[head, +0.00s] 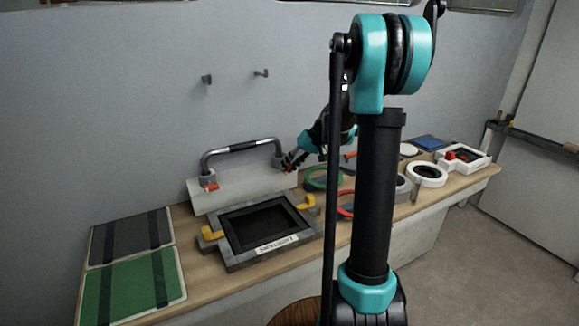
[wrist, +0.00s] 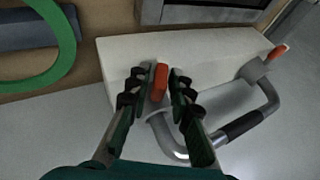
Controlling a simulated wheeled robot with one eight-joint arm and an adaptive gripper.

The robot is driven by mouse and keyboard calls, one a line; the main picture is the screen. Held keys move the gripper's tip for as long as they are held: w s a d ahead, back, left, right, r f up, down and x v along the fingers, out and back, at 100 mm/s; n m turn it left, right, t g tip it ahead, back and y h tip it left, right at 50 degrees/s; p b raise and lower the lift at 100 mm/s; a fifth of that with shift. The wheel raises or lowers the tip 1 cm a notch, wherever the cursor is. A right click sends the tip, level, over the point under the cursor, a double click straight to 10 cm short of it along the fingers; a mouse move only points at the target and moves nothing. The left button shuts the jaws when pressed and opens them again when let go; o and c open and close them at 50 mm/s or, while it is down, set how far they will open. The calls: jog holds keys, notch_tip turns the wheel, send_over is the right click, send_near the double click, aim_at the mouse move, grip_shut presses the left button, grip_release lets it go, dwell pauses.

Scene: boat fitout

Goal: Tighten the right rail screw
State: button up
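The rail (head: 243,146) is a bent grey tube with a black grip, standing on a pale block (head: 240,193) at the back of the bench. The right rail screw has a red-orange upright head; in the wrist view the screw (wrist: 160,82) lies between my fingers. My gripper (head: 290,163) is at the right foot of the rail. In the wrist view my gripper (wrist: 158,84) has one finger on each side of the screw head, with narrow gaps that look clear. The left rail screw (head: 210,187) is also red-orange; it shows in the wrist view (wrist: 277,52).
A dark-framed skylight (head: 262,254) with yellow latches lies in front of the rail. Green and grey panels (head: 134,285) lie at the left. Several rings, including a green one (wrist: 66,40), lie right of the rail. The wall is behind.

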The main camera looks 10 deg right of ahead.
grip_shut()
jog(key=y, duration=0.2)
jog(key=m+y, duration=0.1)
jog(key=y, duration=0.1)
jog(key=shift+w+d+f+g, duration=0.1)
jog(key=shift+d+f+g, duration=0.1)
jog(key=shift+d+g, duration=0.15)
jog(key=m+y, duration=0.1)
jog(key=y, duration=0.2)
jog(key=shift+f+g, duration=0.2)
jog(key=shift+g, duration=0.15)
jog(key=shift+f+m+y, duration=0.15)
jog(key=shift+m+y, duration=0.35)
jog(key=shift+y, duration=1.1)
